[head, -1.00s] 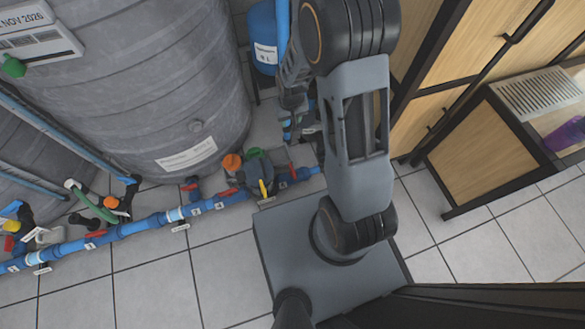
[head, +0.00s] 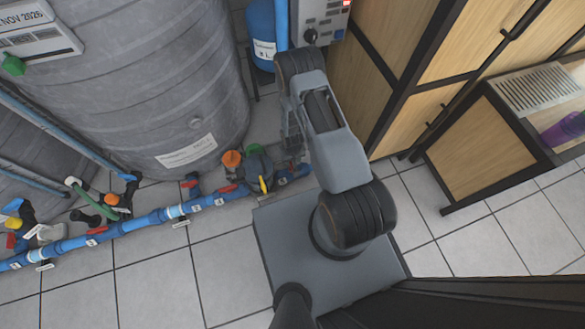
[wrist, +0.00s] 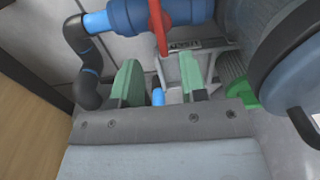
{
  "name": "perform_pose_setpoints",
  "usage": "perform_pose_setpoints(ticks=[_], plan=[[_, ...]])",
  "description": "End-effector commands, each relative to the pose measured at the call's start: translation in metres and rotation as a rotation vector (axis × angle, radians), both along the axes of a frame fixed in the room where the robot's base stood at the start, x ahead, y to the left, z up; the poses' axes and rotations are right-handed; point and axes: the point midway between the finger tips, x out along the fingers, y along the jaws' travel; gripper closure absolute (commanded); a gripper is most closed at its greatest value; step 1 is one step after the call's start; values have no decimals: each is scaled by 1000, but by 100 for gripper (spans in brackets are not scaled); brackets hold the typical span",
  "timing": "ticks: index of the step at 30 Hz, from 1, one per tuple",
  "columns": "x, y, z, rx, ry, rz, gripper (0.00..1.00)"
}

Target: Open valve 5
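In the wrist view a red valve handle (wrist: 158,25) sits on a thick blue valve body (wrist: 125,16). The handle lies across the pipe. A small label (wrist: 185,45) is below it, too blurred to read. My gripper (wrist: 159,68) is open, its two green fingers apart and empty. The handle's lower end lies just beyond the gap between the fingertips; I see no clear contact. In the head view my gripper (head: 293,148) hangs over the right end of the blue pipe (head: 301,170), by the valve marked 5 (head: 283,173), and hides its handle.
A pump with an orange cap (head: 232,159) and a yellow tag stands left of my gripper. Other red-handled valves (head: 228,188) line the pipe. A large grey tank (head: 150,80) stands behind. A wooden cabinet (head: 395,60) is at right. A black elbow pipe (wrist: 80,60) is near the fingers.

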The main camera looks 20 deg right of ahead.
Motion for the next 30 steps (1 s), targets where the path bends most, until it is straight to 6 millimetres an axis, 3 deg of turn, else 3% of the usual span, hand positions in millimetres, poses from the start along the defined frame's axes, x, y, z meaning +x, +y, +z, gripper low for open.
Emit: perform_pose_setpoints(ticks=[1, 3, 12, 18, 29, 30], plan=[[-1, 0, -16, 0, 2, 0, 61], [-1, 0, -29, 0, 2, 0, 61], [-1, 0, -70, 0, 2, 0, 61], [0, 0, -81, 0, 1, 0, 61], [0, 0, -83, 0, 1, 0, 61], [0, 0, -83, 0, 1, 0, 64]])
